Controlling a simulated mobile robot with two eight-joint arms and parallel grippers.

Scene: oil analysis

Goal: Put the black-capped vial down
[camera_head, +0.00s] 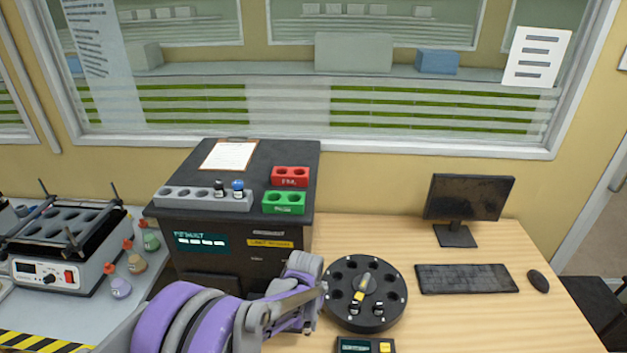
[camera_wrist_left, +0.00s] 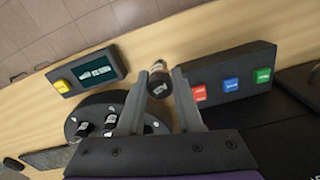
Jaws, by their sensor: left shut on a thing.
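My left gripper (camera_wrist_left: 161,92) is shut on a black-capped vial (camera_wrist_left: 159,80) in the left wrist view, with one finger on each side of it. The vial's black cap faces the camera and part of its pale body shows beyond the cap. In the head view my left gripper (camera_head: 315,290) is at the left edge of the round black carousel (camera_head: 395,285); the held vial cannot be made out there. My right gripper is not in view.
A grey rack (camera_head: 175,196) on the dark box holds one black-capped and one blue-capped vial. Red (camera_head: 290,176) and green (camera_head: 284,202) racks stand beside it. A display unit (camera_wrist_left: 95,72) and a button panel (camera_wrist_left: 228,82) are near the gripper. A keyboard (camera_head: 467,279) lies right.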

